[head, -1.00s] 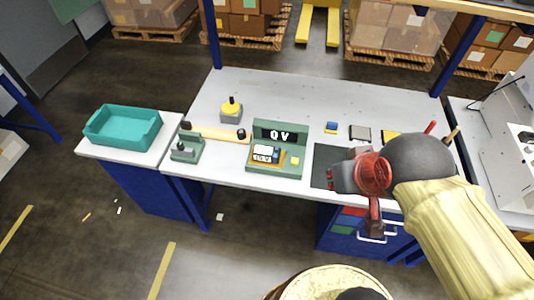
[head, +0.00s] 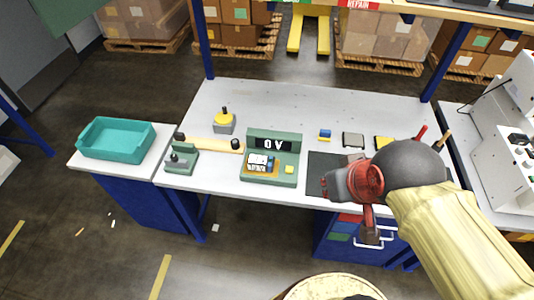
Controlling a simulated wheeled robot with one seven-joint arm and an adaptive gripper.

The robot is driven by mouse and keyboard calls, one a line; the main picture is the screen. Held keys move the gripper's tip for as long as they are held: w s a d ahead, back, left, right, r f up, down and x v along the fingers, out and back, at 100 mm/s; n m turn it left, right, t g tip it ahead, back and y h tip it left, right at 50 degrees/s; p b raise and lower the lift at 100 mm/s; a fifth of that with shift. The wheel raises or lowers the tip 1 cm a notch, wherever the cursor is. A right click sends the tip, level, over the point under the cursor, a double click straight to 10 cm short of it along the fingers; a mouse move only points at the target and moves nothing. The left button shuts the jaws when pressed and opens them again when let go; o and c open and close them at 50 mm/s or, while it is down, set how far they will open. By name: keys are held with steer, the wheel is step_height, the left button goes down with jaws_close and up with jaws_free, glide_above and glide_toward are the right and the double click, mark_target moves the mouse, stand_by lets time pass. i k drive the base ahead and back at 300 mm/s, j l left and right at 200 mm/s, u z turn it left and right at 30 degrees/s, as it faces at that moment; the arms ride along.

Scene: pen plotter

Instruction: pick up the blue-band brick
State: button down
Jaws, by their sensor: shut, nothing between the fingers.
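A small blue-and-yellow block (head: 325,135), which looks like the blue-band brick, lies on the grey workbench (head: 290,100) right of centre, behind the dark mat. It is too small to make out its band clearly. My gripper (head: 372,237) hangs below the red wrist ring at the bench's front edge, in front of the drawers. It looks shut and empty, well apart from the block, nearer to me and to its right. My arm covers part of the bench's right side.
A green fixture (head: 256,177) with a lettered panel and an orange plate stands mid-bench. A yellow-topped button (head: 224,121), dark mat (head: 319,180), grey square item (head: 353,140) and yellow item (head: 383,143) surround open bench. A teal bin (head: 116,153) stands left; a white machine (head: 505,140) right.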

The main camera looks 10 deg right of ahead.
mark_target(256, 162)
steer(key=j+z, duration=0.85)
steer(key=z, duration=0.15)
steer(key=k+j, duration=0.15)
steer(key=j, duration=0.25)
steer(key=k+j+z, duration=0.1)
steer(key=j, duration=0.3)
steer(key=k+j, duration=0.15)
steer(key=j, duration=0.25)
steer(key=k+j+z, duration=0.1)
steer(key=j, duration=0.3)
steer(key=k, duration=0.05)
